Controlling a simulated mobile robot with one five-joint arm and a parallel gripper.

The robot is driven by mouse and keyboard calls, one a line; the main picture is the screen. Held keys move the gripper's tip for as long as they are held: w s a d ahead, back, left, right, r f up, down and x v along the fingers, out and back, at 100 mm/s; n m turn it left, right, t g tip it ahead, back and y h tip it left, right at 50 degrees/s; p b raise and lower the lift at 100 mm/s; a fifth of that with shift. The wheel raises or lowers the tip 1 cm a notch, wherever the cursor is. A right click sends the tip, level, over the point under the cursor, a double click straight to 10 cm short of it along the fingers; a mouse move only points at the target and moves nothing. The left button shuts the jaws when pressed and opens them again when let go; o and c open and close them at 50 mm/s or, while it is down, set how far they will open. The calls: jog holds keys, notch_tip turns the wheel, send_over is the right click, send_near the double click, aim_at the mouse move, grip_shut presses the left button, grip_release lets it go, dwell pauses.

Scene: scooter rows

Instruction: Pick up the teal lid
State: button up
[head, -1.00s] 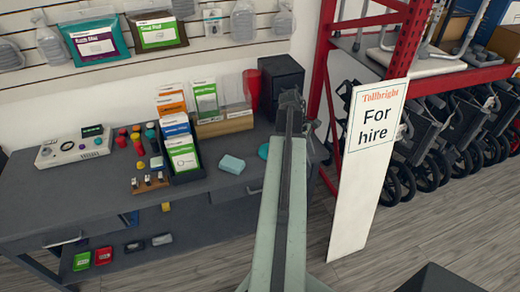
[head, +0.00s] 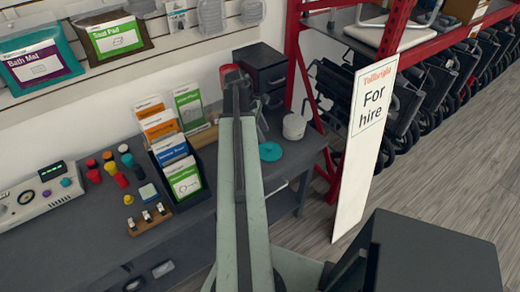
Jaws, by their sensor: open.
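The teal lid (head: 270,151) is a flat round disc lying on the grey bench top, just right of my arm in the head view. My arm reaches forward over the bench and covers part of it. My gripper (head: 261,122) is at the far end of the arm, mostly hidden behind it; only a small grey part shows, a little beyond the lid in the picture. It is open, and the lid lies apart from it on the bench.
A white round tub (head: 294,126) stands right of the lid, near a black drawer unit (head: 262,65). A leaflet rack (head: 180,170) stands left of my arm. The "For hire" board (head: 365,140) and red shelving (head: 292,50) are at right.

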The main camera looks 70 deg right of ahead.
aim_at(268, 147)
jog(key=b+x, duration=0.5)
jog(key=w+b+x, duration=0.1)
jog(key=b+x, duration=0.1)
jog(key=x, duration=0.1)
jog(key=shift+f+b, duration=0.2)
jog(key=shift+b, duration=0.1)
jog(key=shift+s+r, duration=0.1)
jog(key=shift+r, duration=0.1)
grip_shut()
